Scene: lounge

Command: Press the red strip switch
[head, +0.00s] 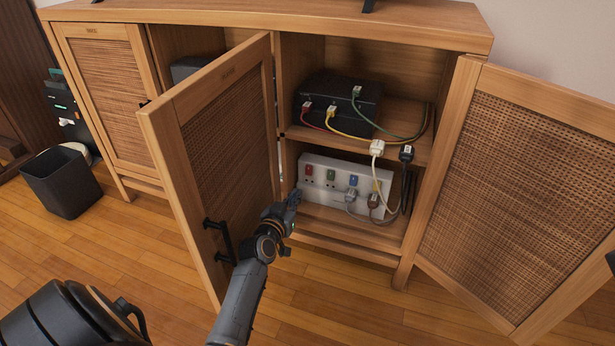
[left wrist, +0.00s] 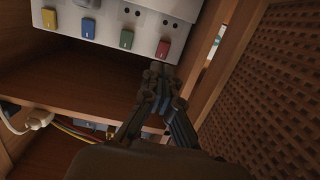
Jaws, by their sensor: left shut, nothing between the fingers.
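The white power strip (head: 322,187) lies on the lower shelf of the open cabinet. Its red switch (head: 309,170) is at the left end, beside a green, a blue and a yellow switch. My left gripper (head: 294,196) is shut and empty, just below and left of the red switch. In the left wrist view the strip is at the top, with the red switch (left wrist: 162,48) just above the tips of my left gripper (left wrist: 158,70). I cannot tell whether the tips touch the strip. My right gripper does not show.
The left door (head: 228,160) stands open close beside my left arm, and the right door (head: 530,190) is open too. Plugs and cables (head: 376,150) hang over the strip's right end. A black box (head: 340,100) sits on the shelf above. A black bin (head: 62,182) stands on the floor.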

